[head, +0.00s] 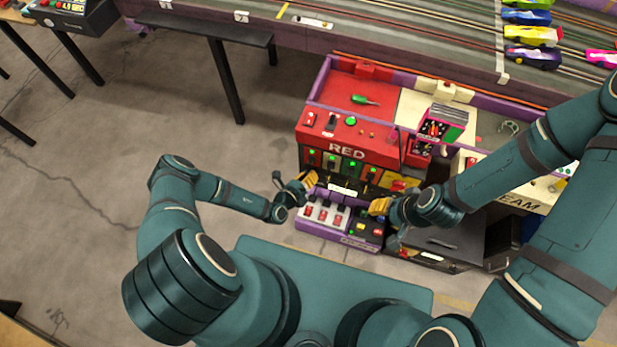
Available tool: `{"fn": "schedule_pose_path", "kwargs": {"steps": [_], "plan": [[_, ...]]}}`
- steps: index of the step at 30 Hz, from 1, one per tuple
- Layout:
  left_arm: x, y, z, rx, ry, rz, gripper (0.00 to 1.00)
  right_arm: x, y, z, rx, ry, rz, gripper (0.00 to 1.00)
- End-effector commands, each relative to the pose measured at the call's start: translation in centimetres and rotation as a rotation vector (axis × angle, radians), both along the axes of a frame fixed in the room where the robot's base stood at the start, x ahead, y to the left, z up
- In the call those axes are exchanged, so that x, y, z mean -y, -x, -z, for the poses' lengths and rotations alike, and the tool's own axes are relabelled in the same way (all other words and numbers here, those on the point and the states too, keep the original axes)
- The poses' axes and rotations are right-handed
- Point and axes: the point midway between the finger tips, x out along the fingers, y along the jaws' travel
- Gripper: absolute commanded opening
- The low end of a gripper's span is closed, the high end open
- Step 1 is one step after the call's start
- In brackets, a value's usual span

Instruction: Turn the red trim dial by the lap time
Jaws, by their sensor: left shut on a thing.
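The red control station (345,135) marked RED stands in the middle of the head view, with several green lights and small switches on its front. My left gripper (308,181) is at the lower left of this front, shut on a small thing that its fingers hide. I cannot make out the red trim dial apart from the gripper. My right gripper (378,206) is at the lower right of the station, beside yellow and red parts; its opening is unclear.
A purple switch box (340,240) with red and white switches sits below the station. A green-handled tool (365,100) lies on the red top. A cream TEAM station (470,160) stands to the right, partly behind my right arm. Toy cars (532,35) are on the track.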

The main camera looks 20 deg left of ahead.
Motion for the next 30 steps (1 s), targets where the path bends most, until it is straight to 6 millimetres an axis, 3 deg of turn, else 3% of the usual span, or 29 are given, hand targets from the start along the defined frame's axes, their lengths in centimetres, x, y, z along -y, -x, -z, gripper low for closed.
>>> {"fn": "schedule_pose_path", "kwargs": {"steps": [13,14,15,16,26,30], "plan": [[-0.1,-0.2,-0.1,0.003,0.007,-0.002,0.0,0.0,0.0,0.1,0.001,0.0,0.0,0.47],[-0.1,-0.2,-0.1,0.003,0.007,-0.002,0.31,0.0,0.0,0.1,0.001,0.0,0.0,0.47],[-0.1,-0.2,-0.1,0.003,0.007,-0.002,0.45,0.0,0.0,0.1,0.001,0.0,0.0,0.47],[-0.1,-0.1,-0.1,0.003,0.007,-0.002,0.51,0.0,0.0,0.1,0.001,0.0,0.0,0.47],[-0.1,0.1,-0.1,0.0,0.007,-0.001,0.51,0.0,0.0,0.1,0.001,0.0,0.0,0.47],[-0.6,1.2,-0.4,-0.001,0.008,-0.002,0.51,0.0,0.0,0.1,0.001,0.0,0.0,0.47]]}}
